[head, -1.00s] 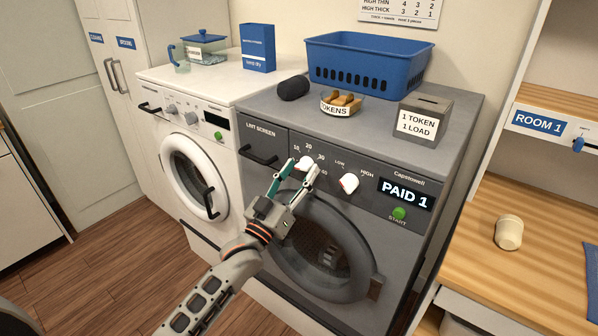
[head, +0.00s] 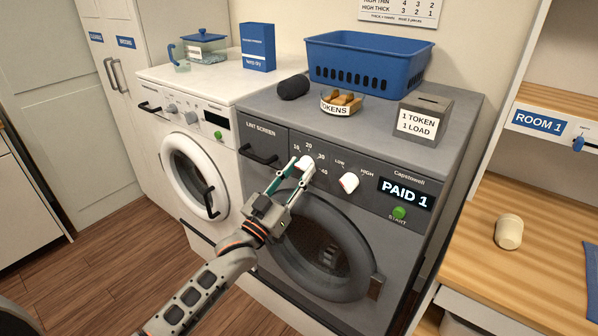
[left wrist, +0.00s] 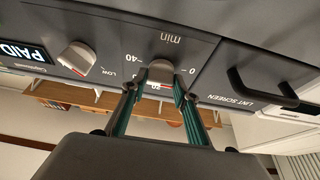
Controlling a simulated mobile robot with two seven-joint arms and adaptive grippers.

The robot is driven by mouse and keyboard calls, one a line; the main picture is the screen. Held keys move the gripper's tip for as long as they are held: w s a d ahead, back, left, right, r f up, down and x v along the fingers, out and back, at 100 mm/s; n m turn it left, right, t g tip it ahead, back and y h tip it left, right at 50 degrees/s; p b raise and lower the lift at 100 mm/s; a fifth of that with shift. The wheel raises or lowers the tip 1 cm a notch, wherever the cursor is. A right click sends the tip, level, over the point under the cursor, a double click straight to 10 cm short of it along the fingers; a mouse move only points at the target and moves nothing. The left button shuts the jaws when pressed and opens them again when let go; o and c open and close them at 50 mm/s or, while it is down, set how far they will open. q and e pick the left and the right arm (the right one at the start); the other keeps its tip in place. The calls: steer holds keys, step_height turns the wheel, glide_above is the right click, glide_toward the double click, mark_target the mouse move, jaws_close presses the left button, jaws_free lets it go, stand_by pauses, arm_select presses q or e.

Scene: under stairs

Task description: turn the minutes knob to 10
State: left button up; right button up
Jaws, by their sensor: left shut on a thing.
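The minutes knob (head: 305,164) is a small white knob on the grey dryer's front panel, with numbers from 10 to 40 showing around it. In the left wrist view the knob (left wrist: 162,71) appears upside down under the "min" label, with a red mark on its edge near the 20. My left gripper (head: 302,167) has its two green-sided fingers on either side of the knob and is shut on it. The fingertips hide part of the dial. My right gripper is not in view.
A second white knob (head: 348,182), marked LOW and HIGH, sits to the right. Beyond it are the "PAID 1" display (head: 405,193) and a green start button (head: 399,213). The lint screen handle (head: 259,155) sticks out at left. The round door (head: 325,250) lies below.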

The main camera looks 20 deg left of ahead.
arm_select(q)
steer(key=m+h, duration=0.1)
steer(key=m, duration=0.2)
steer(key=m+g+h, duration=0.1)
steer(key=m+h, duration=0.1)
steer(key=m, duration=0.1)
steer(key=shift+a+g, duration=0.1)
steer(key=shift+g, duration=0.2)
steer(key=shift+r+m+g+h+p, duration=0.1)
steer(key=shift+m+g+h+p, duration=0.25)
steer(key=shift+m, duration=0.9)
steer(key=shift+m+g+h+p, duration=0.2)
steer(key=shift+m+g+h, duration=0.15)
steer(key=shift+m, duration=1.2)
steer(key=o, duration=1.1)
